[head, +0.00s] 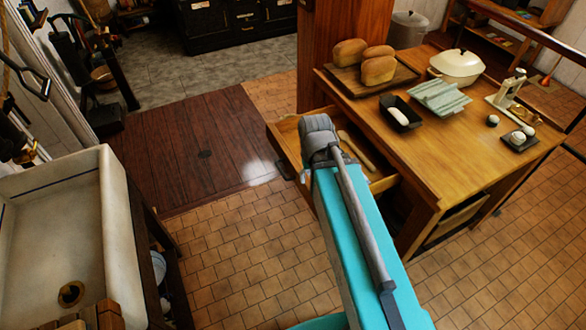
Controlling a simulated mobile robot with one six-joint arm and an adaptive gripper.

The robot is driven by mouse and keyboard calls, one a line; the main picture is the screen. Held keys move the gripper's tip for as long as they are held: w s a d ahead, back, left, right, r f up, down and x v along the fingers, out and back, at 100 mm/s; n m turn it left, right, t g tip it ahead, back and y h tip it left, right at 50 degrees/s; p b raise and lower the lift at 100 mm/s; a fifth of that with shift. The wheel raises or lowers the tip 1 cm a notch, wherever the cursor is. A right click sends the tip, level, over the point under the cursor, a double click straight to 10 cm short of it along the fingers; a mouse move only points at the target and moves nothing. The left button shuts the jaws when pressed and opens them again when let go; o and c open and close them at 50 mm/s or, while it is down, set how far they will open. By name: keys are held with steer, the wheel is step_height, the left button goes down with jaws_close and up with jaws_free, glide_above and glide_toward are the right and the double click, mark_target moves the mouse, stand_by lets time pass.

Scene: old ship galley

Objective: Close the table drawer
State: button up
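The wooden table (455,165) stands at the right. Its drawer (282,131) is pulled out on the table's left side, with its inside showing from above. A light wooden utensil (357,151) lies in the drawer. My teal arm rises from the bottom of the view, and its grey joint covers the middle of the drawer and much of its front. I cannot tell whether the arm touches the drawer. My gripper does not show; its fingers are not visible beyond the joint.
On the table stand a bread board (344,83) with loaves, a black dish (400,113), a folded cloth (439,97), a cream pot (457,66) and small items. A sink (70,230) stands at left. Tiled floor (235,255) between sink and table is clear.

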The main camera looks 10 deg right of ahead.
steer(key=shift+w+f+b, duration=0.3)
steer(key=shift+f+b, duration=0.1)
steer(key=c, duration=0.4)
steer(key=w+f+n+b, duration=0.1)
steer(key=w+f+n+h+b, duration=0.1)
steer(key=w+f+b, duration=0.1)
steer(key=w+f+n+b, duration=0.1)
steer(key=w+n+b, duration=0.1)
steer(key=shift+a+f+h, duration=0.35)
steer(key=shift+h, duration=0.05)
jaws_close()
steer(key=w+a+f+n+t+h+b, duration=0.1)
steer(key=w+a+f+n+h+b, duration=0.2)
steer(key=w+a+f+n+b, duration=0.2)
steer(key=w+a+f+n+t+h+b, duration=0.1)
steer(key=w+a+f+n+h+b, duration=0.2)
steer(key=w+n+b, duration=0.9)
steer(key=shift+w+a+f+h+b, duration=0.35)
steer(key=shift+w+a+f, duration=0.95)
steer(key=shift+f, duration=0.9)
